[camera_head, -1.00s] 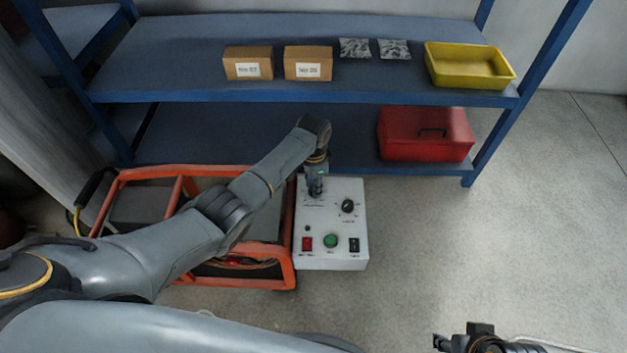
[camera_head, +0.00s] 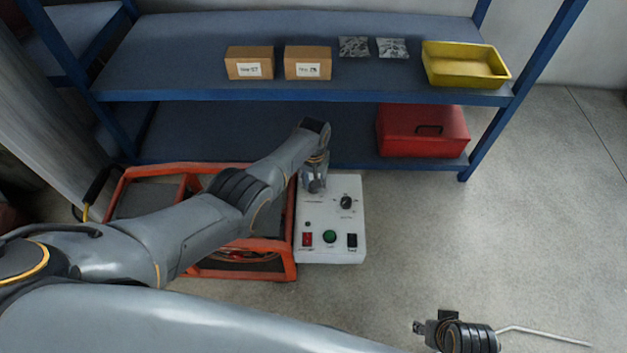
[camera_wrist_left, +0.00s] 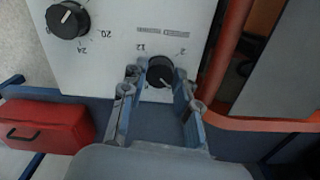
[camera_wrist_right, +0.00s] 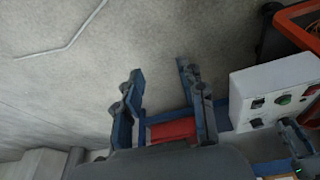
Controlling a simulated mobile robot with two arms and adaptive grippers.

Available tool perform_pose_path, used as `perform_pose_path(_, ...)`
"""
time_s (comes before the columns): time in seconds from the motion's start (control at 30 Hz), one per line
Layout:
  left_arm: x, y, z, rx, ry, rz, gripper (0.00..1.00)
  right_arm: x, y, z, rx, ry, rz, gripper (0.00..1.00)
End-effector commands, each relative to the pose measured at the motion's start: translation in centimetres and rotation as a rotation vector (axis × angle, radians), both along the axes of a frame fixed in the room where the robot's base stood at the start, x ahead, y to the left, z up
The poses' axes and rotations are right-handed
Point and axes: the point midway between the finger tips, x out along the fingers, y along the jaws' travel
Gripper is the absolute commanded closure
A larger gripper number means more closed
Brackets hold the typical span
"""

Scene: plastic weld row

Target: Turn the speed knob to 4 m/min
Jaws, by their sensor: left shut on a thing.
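The white control box (camera_head: 331,225) stands on the floor beside the orange-framed machine. In the left wrist view, a black knob with a pale pointer line (camera_wrist_left: 160,72) sits on its panel, with "12" and "2" printed near it. My left gripper (camera_wrist_left: 158,86) is shut on this knob, one finger at each side. In the head view my left gripper (camera_head: 315,187) covers the knob. A second black knob (camera_head: 346,202) is uncovered to its right; it also shows in the left wrist view (camera_wrist_left: 67,20). My right gripper (camera_wrist_right: 161,85) is open and empty, away from the box.
The panel also has a red switch (camera_head: 307,238), a green button (camera_head: 329,236) and a black switch (camera_head: 351,240). The orange frame (camera_head: 290,255) borders the box on the left. A blue shelf (camera_head: 190,75) holds cartons, a yellow tray (camera_head: 466,67) and a red toolbox (camera_head: 422,130).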

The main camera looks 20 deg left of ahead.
Motion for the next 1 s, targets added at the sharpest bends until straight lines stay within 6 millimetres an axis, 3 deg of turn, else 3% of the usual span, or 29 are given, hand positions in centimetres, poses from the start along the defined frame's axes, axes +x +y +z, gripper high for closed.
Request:
perform_pose_path(0.5, 0.1, -0.1, 0.0, -0.001, -0.001, 0.444, 1.0, -0.1, 0.0, -1.9, 0.0, 0.009, 0.002, 0.6)
perform_pose_path(1.0, 0.1, -0.1, 0.0, 0.0, -0.003, 0.622, 1.0, -0.1, 0.1, -2.4, 0.0, 0.01, 0.002, 0.6)
